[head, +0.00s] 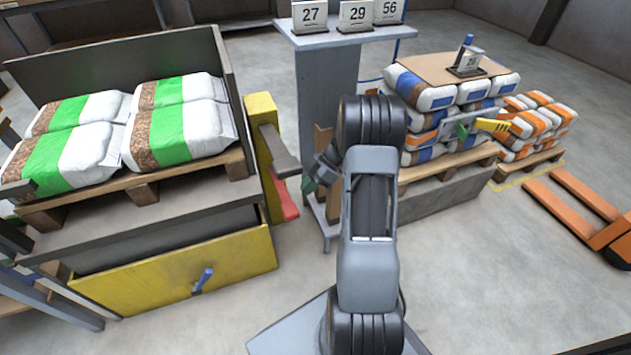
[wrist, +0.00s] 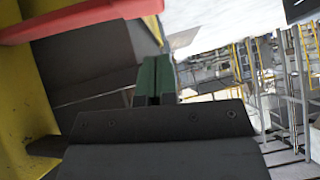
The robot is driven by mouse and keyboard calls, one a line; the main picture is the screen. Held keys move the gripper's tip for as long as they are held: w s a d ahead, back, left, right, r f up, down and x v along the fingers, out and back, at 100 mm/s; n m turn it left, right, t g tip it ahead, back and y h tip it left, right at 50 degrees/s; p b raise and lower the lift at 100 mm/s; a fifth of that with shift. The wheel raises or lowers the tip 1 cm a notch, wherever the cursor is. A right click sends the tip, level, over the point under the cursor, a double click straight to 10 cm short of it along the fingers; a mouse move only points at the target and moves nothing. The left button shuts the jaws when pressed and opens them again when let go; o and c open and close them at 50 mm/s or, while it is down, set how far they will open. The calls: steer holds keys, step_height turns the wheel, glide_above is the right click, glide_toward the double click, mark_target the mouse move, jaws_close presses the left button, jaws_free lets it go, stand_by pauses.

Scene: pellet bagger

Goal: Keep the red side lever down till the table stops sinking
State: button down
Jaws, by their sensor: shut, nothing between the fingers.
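The red side lever (head: 287,203) sticks out low on the yellow post (head: 262,110) at the right side of the table (head: 150,222). In the wrist view the lever (wrist: 80,20) crosses the upper left. My gripper (head: 309,186) is shut and empty, just right of the lever in the head view. Its green fingertips (wrist: 153,80) also show in the wrist view, with a visible gap between them and the lever. I cannot tell whether the lever is fully down. The table bears a pallet (head: 145,190) of green-and-white bags (head: 180,130).
A dark grey bar (head: 275,150) juts from the post above the lever. A grey stand (head: 330,85) with number cards (head: 358,16) is behind my arm. Stacked bags (head: 425,95) and an orange pallet truck (head: 585,205) stand right. The front floor is partly clear.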

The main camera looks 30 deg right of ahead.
mark_target(296, 212)
steer(key=shift+s+a+f+b, duration=0.1)
steer(key=shift+a+f+b, duration=0.35)
steer(key=shift+f, duration=0.65)
steer(key=shift+s+a+f+b, duration=0.1)
steer(key=shift+a+f+b, duration=0.3)
steer(key=shift+f, duration=0.65)
steer(key=shift+s+a+f+b, duration=0.1)
steer(key=shift+a+f+b, duration=0.35)
steer(key=shift+f, duration=0.65)
steer(key=shift+f, duration=0.1)
step_height(296, 212, down, 10)
steer(key=s+b, duration=0.1)
steer(key=b, duration=0.6)
steer(key=shift+a+r, duration=0.2)
steer(key=shift+s+a+f, duration=0.1)
steer(key=shift+s, duration=0.05)
steer(key=s+d+r+p, duration=0.2)
steer(key=d+r+p, duration=0.4)
steer(key=r, duration=0.6)
steer(key=shift+s+d, duration=0.25)
steer(key=shift+d, duration=0.3)
